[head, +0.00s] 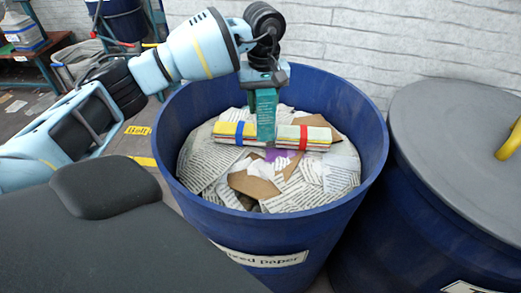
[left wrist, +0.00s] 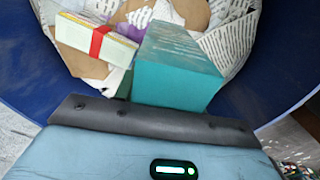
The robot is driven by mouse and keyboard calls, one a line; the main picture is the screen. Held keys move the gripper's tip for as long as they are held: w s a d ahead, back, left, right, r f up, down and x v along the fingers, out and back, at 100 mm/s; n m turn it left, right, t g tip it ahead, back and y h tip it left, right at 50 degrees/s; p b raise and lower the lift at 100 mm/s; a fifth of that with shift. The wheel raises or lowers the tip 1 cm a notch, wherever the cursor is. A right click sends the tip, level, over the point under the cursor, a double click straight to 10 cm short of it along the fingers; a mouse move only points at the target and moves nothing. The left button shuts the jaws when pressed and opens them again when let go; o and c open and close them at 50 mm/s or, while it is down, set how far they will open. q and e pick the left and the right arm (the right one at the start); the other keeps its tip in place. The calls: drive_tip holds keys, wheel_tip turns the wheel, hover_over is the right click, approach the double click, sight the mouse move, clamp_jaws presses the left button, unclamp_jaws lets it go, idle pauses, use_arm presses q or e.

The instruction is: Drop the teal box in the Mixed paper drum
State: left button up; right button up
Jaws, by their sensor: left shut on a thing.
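The teal box (head: 266,114) hangs upright inside the mouth of the blue Mixed paper drum (head: 345,105). My left gripper (head: 264,82) is above it and shut on its upper end. In the left wrist view the teal box (left wrist: 178,72) shows close in front of the gripper (left wrist: 150,108), with the paper behind it. The lower end of the box is close to the paper heap; I cannot tell if it touches. The drum's label is partly cut off but reads "paper". My right gripper is not in view.
The drum holds torn printed paper (head: 205,160), cardboard and bundles with a blue band (head: 236,132) and a red band (head: 304,137). A second blue drum with a grey lid (head: 455,120) and yellow handle stands at right. A white brick wall is behind.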

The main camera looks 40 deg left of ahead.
use_arm(q)
drive_tip(key=shift+r, duration=0.1)
drive_tip(key=o, duration=1)
drive_tip(key=shift+o, duration=0.2)
drive_tip(key=shift+r, duration=0.1)
drive_tip(key=shift+r, duration=0.35)
wheel_tip(320, 180, up, 6)
drive_tip(key=shift+r, duration=0.45)
